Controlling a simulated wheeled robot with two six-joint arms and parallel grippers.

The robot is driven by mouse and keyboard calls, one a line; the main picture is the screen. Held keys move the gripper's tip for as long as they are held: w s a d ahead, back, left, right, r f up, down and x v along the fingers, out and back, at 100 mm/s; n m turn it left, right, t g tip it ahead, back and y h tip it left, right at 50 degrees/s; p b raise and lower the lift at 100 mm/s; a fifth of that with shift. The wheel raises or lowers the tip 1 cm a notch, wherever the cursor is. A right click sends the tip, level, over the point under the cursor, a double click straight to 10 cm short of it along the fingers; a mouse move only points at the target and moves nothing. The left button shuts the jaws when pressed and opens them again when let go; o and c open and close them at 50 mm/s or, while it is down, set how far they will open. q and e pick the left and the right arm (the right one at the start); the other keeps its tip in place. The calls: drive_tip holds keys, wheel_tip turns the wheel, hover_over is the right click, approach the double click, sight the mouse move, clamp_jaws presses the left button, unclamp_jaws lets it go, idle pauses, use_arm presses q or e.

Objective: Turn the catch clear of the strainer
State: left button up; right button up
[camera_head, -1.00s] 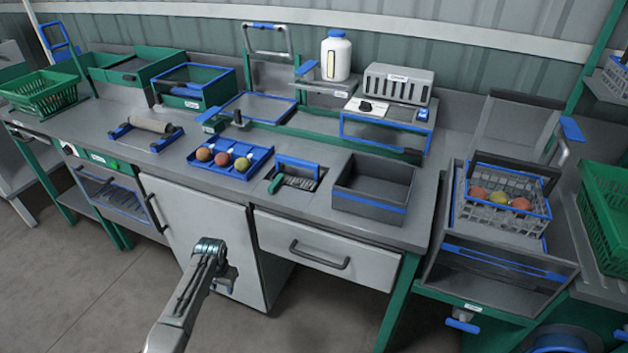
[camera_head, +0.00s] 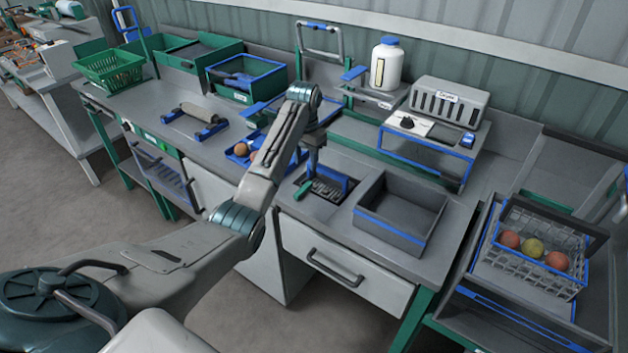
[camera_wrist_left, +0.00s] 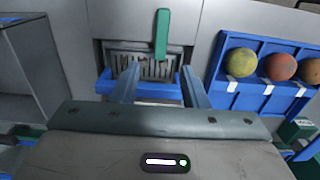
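The strainer, a dark slatted grate (camera_head: 325,187) with a blue handle (camera_head: 332,178), sits in a recess in the counter. In the left wrist view its slats (camera_wrist_left: 140,68) show beyond the blue handle (camera_wrist_left: 106,84). The green catch (camera_head: 303,190) lies at the strainer's front edge; in the wrist view the catch (camera_wrist_left: 162,34) has one end overlapping the slats. My left gripper (camera_head: 314,170) is over the strainer near the blue handle. In the wrist view the left gripper (camera_wrist_left: 158,82) has its fingers apart with nothing clearly held. My right gripper is not in view.
A white jug (camera_head: 387,66) and grey device (camera_head: 450,106) are behind. A drawer (camera_head: 345,268) is below.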

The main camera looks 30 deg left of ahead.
sight(304, 187)
use_arm(q)
drive_tip(key=shift+s+a+f+p, duration=0.1)
drive_tip(key=shift+s+f+p, duration=0.1)
drive_tip(key=shift+s+f, duration=0.3)
drive_tip(key=shift+s+a+f+p, duration=0.1)
drive_tip(key=shift+s+f+p, duration=0.15)
drive_tip(key=shift+f, duration=0.35)
drive_tip(key=f, duration=0.4)
drive_tip(key=f+p, duration=0.1)
drive_tip(key=f, duration=0.1)
drive_tip(key=shift+w+d+f, duration=0.15)
drive_tip(key=shift+w, duration=0.25)
drive_tip(key=shift+f, duration=0.3)
drive_tip(key=shift+s+f, duration=0.1)
drive_tip(key=shift+s, duration=0.15)
drive_tip(key=shift+w, duration=0.15)
clamp_jaws()
